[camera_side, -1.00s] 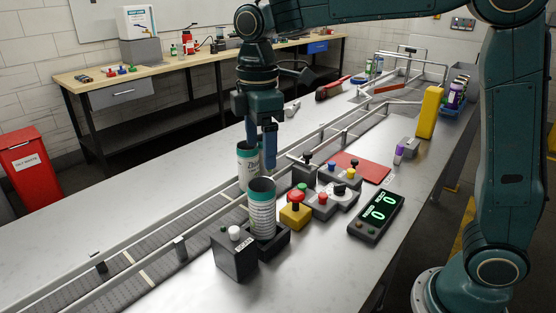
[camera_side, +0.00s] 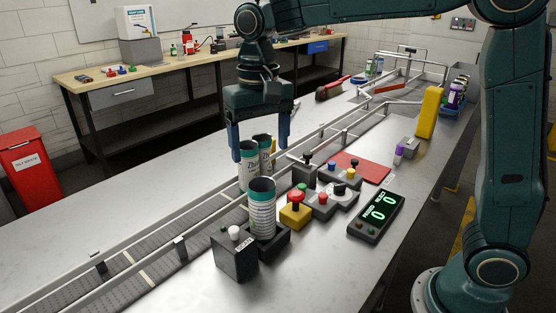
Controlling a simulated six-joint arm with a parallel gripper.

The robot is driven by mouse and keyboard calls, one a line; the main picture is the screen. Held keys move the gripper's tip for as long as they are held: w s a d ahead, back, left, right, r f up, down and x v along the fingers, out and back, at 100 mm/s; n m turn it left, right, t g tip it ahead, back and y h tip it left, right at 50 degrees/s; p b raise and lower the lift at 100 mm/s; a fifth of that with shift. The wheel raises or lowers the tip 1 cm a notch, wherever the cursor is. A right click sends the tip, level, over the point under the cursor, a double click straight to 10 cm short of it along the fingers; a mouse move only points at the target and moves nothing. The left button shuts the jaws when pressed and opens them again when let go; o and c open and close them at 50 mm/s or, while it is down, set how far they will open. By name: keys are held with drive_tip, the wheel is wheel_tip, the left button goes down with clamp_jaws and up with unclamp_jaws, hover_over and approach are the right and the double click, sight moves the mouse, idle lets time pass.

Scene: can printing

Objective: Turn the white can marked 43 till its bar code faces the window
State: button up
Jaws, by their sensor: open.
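My gripper (camera_side: 259,145) points down over the conveyor with its two blue fingers spread apart. Its fingers are to the left and right of two white-and-teal cans in this view. The nearer can (camera_side: 248,170) stands upright with large lettering towards the camera. Another can (camera_side: 265,150) stands close behind it, partly hidden. I cannot tell whether the fingers touch either can. A third white can with a teal rim (camera_side: 262,212) stands upright in a black holder (camera_side: 275,243), showing rows of small print. No 43, bar code or window can be made out.
A black box with a white knob (camera_side: 235,252) stands beside the holder. Yellow (camera_side: 295,215) and grey button boxes and a counter with green digits (camera_side: 376,212) are to the right. Conveyor rails (camera_side: 180,245) run diagonally. The table at left is clear.

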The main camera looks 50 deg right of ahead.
sight(263, 200)
drive_tip(key=m, duration=0.8)
drive_tip(key=shift+m, duration=0.3)
drive_tip(key=m, duration=0.7)
drive_tip(key=shift+r+m, duration=0.1)
drive_tip(key=shift+m, duration=0.3)
drive_tip(key=shift+f, duration=6.95)
drive_tip(key=shift+c, duration=0.4)
drive_tip(key=c, duration=1)
drive_tip(key=shift+o, duration=0.2)
